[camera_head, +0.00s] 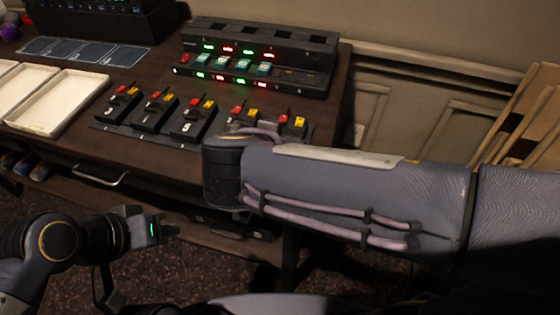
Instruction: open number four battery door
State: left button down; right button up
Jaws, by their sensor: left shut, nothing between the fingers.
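A row of black battery units with red and yellow parts on top stands along the desk's front right. The leftmost unit (121,101) bears what looks like a 3, the second unit (155,112) a digit I cannot read surely, and the third unit (194,120) what looks like a 5. Two more units, a fourth (243,114) and a fifth (294,124), are partly hidden behind my right arm, with their digits covered. I cannot tell which is number four. My left gripper (163,230) is shut and empty, low before the desk, away from the units. My right gripper is not visible.
A black rack (256,58) with red and green lights stands behind the units. White trays (58,103) lie at left, near a dark panelled mat (84,51). A drawer handle (100,178) is on the desk front. Wooden boards (525,115) lean at right.

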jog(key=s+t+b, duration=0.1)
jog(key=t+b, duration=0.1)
jog(key=b, duration=0.3)
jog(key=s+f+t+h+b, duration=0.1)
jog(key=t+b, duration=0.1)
jog(key=b, duration=0.3)
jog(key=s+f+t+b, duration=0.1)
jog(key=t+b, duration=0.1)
jog(key=b, duration=0.4)
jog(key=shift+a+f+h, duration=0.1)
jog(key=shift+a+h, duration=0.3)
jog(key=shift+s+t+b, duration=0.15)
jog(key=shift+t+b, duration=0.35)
jog(key=shift+b, duration=0.25)
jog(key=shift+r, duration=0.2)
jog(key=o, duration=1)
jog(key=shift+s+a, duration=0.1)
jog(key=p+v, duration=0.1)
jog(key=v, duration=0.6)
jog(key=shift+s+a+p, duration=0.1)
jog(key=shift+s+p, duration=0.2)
jog(key=shift+p, duration=0.1)
